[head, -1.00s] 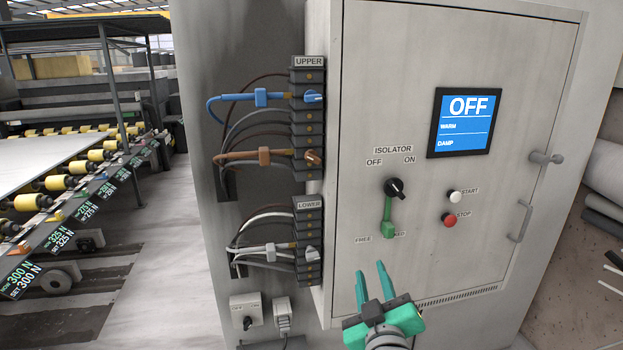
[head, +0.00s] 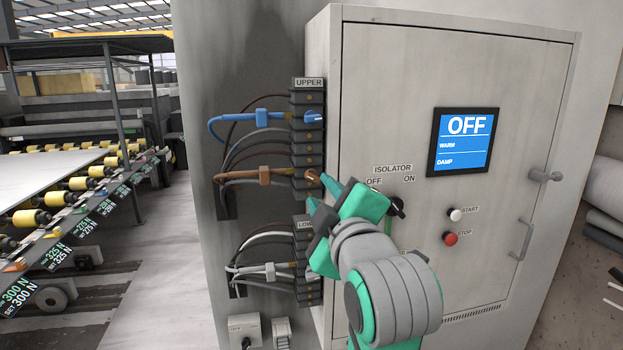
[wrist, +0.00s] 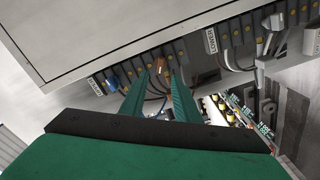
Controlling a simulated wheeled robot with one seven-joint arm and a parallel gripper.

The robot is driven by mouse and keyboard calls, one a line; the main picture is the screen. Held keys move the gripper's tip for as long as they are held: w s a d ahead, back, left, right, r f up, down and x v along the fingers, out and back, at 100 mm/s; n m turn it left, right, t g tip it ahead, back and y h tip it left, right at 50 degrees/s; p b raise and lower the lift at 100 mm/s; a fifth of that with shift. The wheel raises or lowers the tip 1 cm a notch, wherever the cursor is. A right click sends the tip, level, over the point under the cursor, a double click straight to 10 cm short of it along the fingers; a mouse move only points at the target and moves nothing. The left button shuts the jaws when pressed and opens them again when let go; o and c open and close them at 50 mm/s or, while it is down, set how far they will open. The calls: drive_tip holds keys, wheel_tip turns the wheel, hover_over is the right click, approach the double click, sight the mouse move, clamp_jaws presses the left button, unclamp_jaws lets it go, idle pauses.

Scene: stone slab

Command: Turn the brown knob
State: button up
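The brown knob (head: 313,176) sits on the dark terminal column at the cabinet's left side, in the upper block, level with a brown cable and clip. My gripper (head: 318,193) is at the column in the head view, with its green fingers pointing left toward the knob and partly covering the area below it. In the wrist view the fingers (wrist: 159,76) are spread apart, and the brown knob (wrist: 160,65) shows in the gap just by their tips. I cannot tell whether either finger touches it.
A blue knob (head: 314,117) is above and a white-grey knob (wrist: 274,22) is in the lower block. Cables (head: 235,150) loop left of the column. The cabinet door (head: 400,90) carries a screen (head: 465,142) reading OFF, an isolator switch and two push buttons.

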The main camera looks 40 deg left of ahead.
sight(312, 179)
drive_tip(key=x, duration=0.9)
drive_tip(key=shift+w+a, duration=0.1)
drive_tip(key=shift+w, duration=0.05)
drive_tip(key=shift+f, duration=0.1)
clamp_jaws()
